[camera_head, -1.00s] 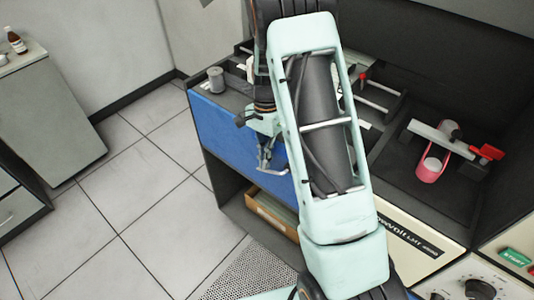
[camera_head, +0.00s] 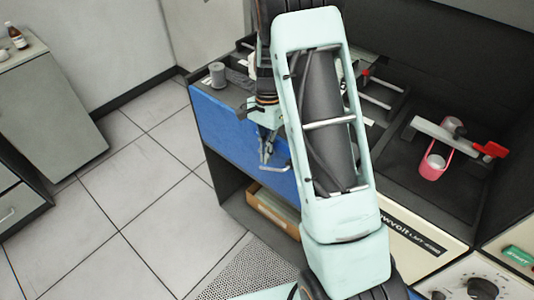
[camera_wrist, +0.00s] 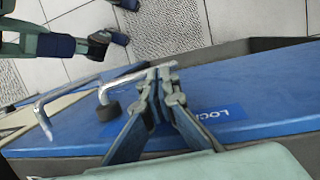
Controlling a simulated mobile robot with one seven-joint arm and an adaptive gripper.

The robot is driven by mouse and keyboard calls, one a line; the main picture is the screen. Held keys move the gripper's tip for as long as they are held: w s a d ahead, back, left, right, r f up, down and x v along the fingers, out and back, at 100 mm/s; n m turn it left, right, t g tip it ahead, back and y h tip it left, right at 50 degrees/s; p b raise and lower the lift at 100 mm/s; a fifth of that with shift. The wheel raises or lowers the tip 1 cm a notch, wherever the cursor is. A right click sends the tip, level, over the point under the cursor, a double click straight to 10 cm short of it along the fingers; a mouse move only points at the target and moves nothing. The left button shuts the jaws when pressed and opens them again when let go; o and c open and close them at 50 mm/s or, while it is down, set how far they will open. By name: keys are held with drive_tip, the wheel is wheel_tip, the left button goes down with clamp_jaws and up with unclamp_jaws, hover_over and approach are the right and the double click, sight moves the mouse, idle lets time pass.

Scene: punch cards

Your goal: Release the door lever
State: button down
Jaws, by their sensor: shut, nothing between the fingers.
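The door lever (camera_wrist: 122,82) is a bent silver bar on a dark round mount, on the blue door (camera_wrist: 268,95) in the wrist view. A blue label that seems to read "LOCK" (camera_wrist: 218,115) is beside it, partly hidden by my fingers. My gripper (camera_wrist: 162,72) is shut and empty, its tips at the bar's end; I cannot tell whether they touch it. In the head view my gripper (camera_head: 266,158) hangs in front of the blue door (camera_head: 222,135), with a silver bar (camera_head: 276,168) at its tips. My arm hides part of the door.
A second bent silver bar (camera_wrist: 42,112) is left of the lever in the wrist view. An open box (camera_head: 270,208) sits on the shelf below the door. A red clamp (camera_head: 489,150) is on the counter at right. The tiled floor (camera_head: 150,200) at left is clear.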

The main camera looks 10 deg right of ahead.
drive_tip(key=a+v, duration=0.1)
drive_tip(key=v, duration=0.9)
drive_tip(key=shift+d+r, duration=0.3)
drive_tip(key=shift+d, duration=0.2)
drive_tip(key=s+a+r+n+t+b, duration=0.1)
drive_tip(key=s+n+t+b, duration=0.1)
drive_tip(key=n, duration=0.7)
drive_tip(key=s+a+r+n+t+h+b, duration=0.1)
drive_tip(key=s+a+n+t+b, duration=0.1)
drive_tip(key=n+b, duration=0.5)
drive_tip(key=s+n+t, duration=0.1)
drive_tip(key=s+n, duration=0.1)
drive_tip(key=n, duration=0.1)
drive_tip(key=shift+r+n, duration=0.3)
drive_tip(key=shift+w, duration=0.1)
